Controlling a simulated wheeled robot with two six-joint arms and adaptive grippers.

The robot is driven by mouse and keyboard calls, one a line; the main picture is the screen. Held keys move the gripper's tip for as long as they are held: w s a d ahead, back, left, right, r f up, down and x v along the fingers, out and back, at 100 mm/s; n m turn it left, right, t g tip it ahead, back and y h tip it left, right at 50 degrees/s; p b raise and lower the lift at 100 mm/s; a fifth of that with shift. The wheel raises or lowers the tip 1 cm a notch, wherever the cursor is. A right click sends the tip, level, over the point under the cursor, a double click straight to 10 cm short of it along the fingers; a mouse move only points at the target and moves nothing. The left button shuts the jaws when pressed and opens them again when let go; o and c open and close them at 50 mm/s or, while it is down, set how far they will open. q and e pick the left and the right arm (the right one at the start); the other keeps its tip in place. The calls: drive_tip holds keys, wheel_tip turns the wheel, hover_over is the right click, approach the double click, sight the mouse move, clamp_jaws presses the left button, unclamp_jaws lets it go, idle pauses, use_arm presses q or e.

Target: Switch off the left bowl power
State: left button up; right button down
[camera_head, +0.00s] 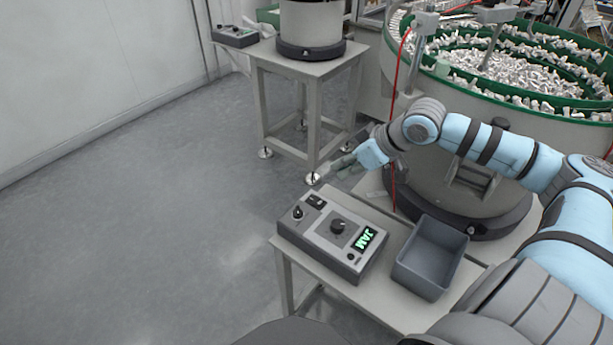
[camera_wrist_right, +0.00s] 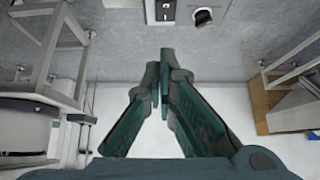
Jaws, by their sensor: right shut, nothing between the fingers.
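A grey control box (camera_head: 318,240) stands on the near small table. My right gripper (camera_head: 322,174) is above and just beyond the box's far edge, shut and empty. In the right wrist view its fingertips (camera_wrist_right: 166,58) are close together, apart from the switch (camera_wrist_right: 166,10) and a knob (camera_wrist_right: 203,17) at the top edge. The switch's on or off position is unclear. My left gripper is out of view.
A grey bin (camera_head: 440,238) stands right of the box. A large green-rimmed bowl (camera_head: 392,40) full of pale parts is behind. A second control box (camera_head: 236,33) and another bowl feeder (camera_head: 312,22) stand farther back. The floor at left is clear.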

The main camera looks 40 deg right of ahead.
drive_tip(key=b, duration=0.4)
hover_over(322, 201)
drive_tip(key=f, duration=0.7)
drive_tip(key=shift+w+a+f, duration=0.15)
drive_tip(key=shift+w+f, duration=0.2)
drive_tip(key=shift+f, duration=0.05)
drive_tip(key=f, duration=0.1)
drive_tip(key=f+b, duration=0.1)
drive_tip(key=shift+s+f, duration=0.25)
drive_tip(key=shift+f, duration=0.05)
drive_tip(key=shift+s+d+f, duration=0.1)
drive_tip(key=shift+d+f, duration=0.1)
drive_tip(key=shift+f, duration=0.25)
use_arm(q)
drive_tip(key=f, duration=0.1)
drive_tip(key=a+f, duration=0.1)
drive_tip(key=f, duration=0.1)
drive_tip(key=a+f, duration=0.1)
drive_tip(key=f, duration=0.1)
